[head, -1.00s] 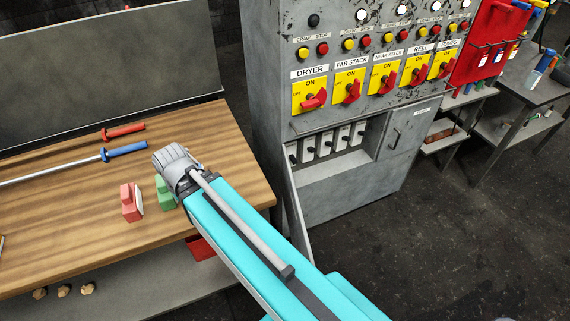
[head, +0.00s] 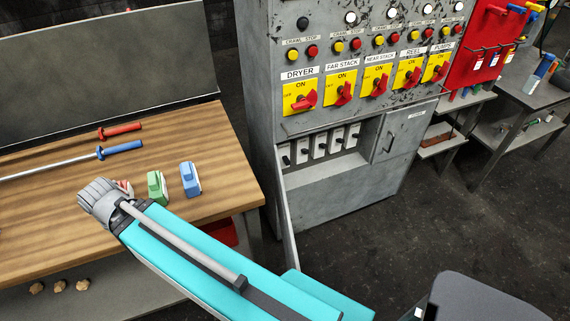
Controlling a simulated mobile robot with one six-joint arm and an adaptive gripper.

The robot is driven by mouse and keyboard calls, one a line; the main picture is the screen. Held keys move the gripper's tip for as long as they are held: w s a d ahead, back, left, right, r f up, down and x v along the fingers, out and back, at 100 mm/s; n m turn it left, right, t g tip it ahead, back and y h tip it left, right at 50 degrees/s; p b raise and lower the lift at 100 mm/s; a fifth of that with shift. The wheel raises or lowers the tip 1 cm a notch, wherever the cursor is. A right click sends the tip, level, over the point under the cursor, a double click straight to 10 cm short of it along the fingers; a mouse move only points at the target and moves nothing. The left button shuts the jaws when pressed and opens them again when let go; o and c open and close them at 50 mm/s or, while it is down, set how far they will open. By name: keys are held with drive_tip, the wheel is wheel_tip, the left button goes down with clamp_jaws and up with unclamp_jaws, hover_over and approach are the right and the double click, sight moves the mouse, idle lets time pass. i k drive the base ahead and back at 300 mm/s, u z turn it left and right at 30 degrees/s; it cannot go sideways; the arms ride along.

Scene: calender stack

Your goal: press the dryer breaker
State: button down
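The grey cabinet (head: 350,190) carries a yellow plate marked DRYER (head: 290,104) with a red rotary handle (head: 305,98), at the left end of a row of similar switches. Below, an open bay holds several pale breakers with black levers. The leftmost breaker (head: 286,155) sits under the DRYER column; no label on it is readable, and its lever position is too small to tell. My teal arm reaches across the lower left to a ribbed grey end over the bench, well left of the cabinet. No fingers of my gripper can be made out there.
A wooden bench (head: 215,130) at left holds a green block (head: 157,187), a blue block (head: 190,180), a partly hidden red block and two rods. A swung-open door (head: 288,225) stands below the bay. A dark grey shape shows at lower right.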

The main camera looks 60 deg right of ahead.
sight(285, 158)
drive_tip(key=z, duration=0.05)
drive_tip(key=k, duration=1.55)
drive_tip(key=z, duration=1.2)
drive_tip(key=i, duration=0.95)
drive_tip(key=z, duration=0.05)
